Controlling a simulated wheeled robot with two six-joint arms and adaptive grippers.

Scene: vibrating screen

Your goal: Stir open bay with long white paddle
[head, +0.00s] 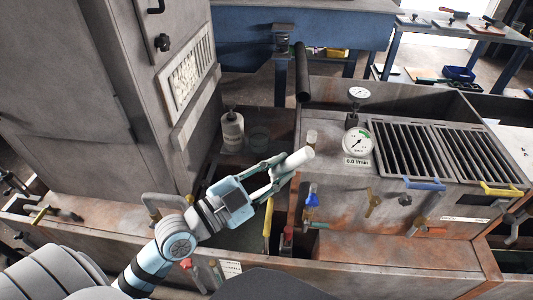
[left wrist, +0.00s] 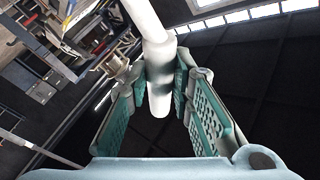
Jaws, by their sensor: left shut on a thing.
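The long white paddle (head: 299,158) shows in the head view as a short, tilted white rod end. My left gripper (head: 281,170) is shut around it and holds it above the machine's front left part. In the left wrist view the white shaft (left wrist: 148,20) runs up out of the frame from between the finger pads of the left gripper (left wrist: 163,88). The paddle's far end cannot be made out. A dark open bay (head: 243,237) lies below the gripper, partly hidden by my left arm. My right gripper is not in view.
A white bottle (head: 232,132) and a glass jar (head: 259,138) stand behind the gripper. A yellow-handled tool (head: 268,217) stands upright close below it. To the right are a dial gauge (head: 357,142), slotted grates (head: 403,150) and several coloured handles. A tall grey cabinet (head: 120,100) rises at left.

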